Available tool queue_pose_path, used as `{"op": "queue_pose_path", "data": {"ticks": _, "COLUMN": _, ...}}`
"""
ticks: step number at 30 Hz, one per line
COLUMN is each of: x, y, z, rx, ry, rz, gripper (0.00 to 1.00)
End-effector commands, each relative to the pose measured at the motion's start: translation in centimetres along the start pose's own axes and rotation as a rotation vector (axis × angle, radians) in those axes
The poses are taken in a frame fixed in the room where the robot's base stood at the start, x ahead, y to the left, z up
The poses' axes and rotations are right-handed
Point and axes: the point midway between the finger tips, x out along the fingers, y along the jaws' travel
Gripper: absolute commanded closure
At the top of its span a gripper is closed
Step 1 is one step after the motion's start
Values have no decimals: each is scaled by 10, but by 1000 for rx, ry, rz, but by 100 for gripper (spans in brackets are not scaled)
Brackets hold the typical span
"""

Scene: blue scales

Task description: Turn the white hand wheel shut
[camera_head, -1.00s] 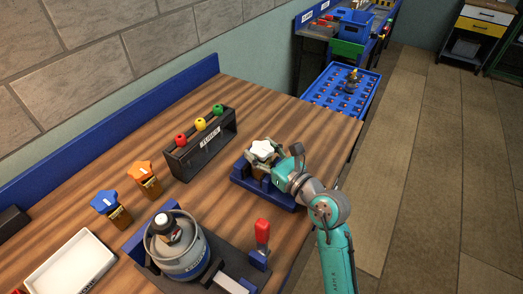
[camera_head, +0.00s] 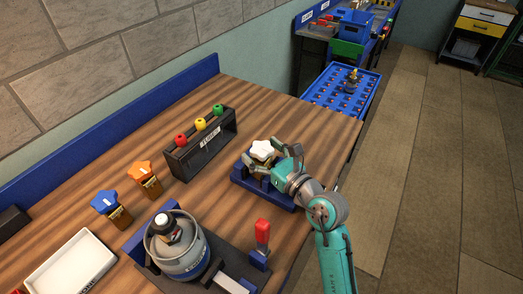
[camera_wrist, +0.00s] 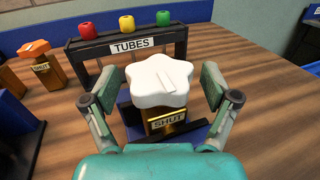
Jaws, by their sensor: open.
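The white hand wheel (camera_head: 262,150) is a star-shaped knob on a brass body in a blue holder (camera_head: 268,197) on the wooden bench. My gripper (camera_head: 272,150) is open, with one finger on each side of the wheel.
A black "TUBES" rack (camera_head: 205,148) with red, yellow and green caps stands behind the wheel. Orange (camera_head: 143,172) and blue (camera_head: 107,202) star wheels stand to the left. A grey gas cylinder (camera_head: 180,255) and a red-handled clamp (camera_head: 262,235) are nearer the front.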

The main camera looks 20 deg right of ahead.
Motion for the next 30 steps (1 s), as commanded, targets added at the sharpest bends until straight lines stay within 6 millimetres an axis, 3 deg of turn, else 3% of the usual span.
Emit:
{"op": "queue_pose_path", "data": {"ticks": 7, "x": -20, "y": -1, "z": -1, "rx": 1, "ry": 2, "rz": -2, "gripper": 14}}
{"op": "queue_pose_path", "data": {"ticks": 21, "x": -105, "y": -1, "z": -1, "rx": 2, "ry": 1, "rz": -4, "gripper": 14}}
{"op": "queue_pose_path", "data": {"ticks": 30, "x": -120, "y": 0, "z": 0, "rx": 0, "ry": 0, "rz": 0, "gripper": 14}}
